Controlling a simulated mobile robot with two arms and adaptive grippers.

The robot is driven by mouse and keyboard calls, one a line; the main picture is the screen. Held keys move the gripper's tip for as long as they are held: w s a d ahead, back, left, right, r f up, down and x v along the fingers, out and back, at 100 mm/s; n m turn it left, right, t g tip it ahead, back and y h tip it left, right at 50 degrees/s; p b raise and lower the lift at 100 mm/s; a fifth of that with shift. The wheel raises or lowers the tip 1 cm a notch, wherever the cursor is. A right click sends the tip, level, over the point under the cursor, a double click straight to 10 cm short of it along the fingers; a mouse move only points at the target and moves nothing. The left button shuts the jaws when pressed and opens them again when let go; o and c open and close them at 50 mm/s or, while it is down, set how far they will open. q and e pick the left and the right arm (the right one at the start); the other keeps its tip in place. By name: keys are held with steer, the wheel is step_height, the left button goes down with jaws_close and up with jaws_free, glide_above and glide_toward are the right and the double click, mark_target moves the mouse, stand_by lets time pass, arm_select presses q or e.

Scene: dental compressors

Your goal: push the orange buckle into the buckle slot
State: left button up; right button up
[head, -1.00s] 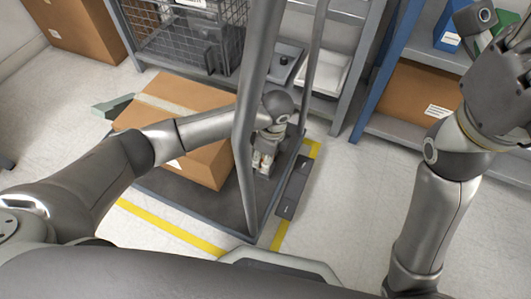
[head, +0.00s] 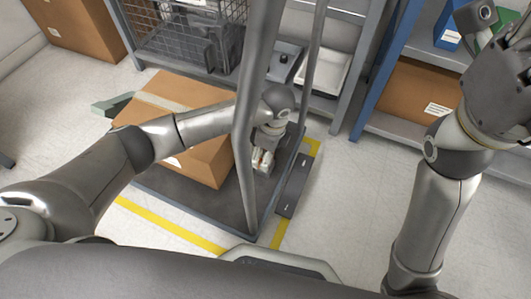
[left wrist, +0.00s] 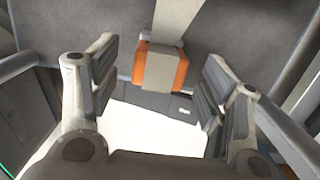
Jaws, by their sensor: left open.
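The orange buckle (left wrist: 162,68) shows in the left wrist view at upper middle, with orange sides and a grey-brown centre. A pale grey strap (left wrist: 178,18) runs up from it. My left gripper (left wrist: 160,72) is open, with one finger on each side of the buckle and a visible gap to both. In the head view my left gripper (head: 263,160) points down by the cart's right edge, and the buckle cannot be made out there. I cannot clearly make out the buckle slot. My right gripper (head: 503,85) is raised at the right edge, partly cut off.
A cardboard box (head: 205,155) sits on the dark cart platform (head: 160,188). A grey upright post (head: 247,130) stands close to my left arm. A dark plate (head: 292,188) lies along the cart's right edge. Shelves stand behind; the floor at right is clear.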

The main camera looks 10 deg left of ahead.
arm_select(q)
step_height(320, 180, up, 11)
steer(key=d, duration=0.1)
steer(key=shift+s+d+f, duration=0.15)
steer(key=shift+f, duration=0.05)
stand_by(0.4)
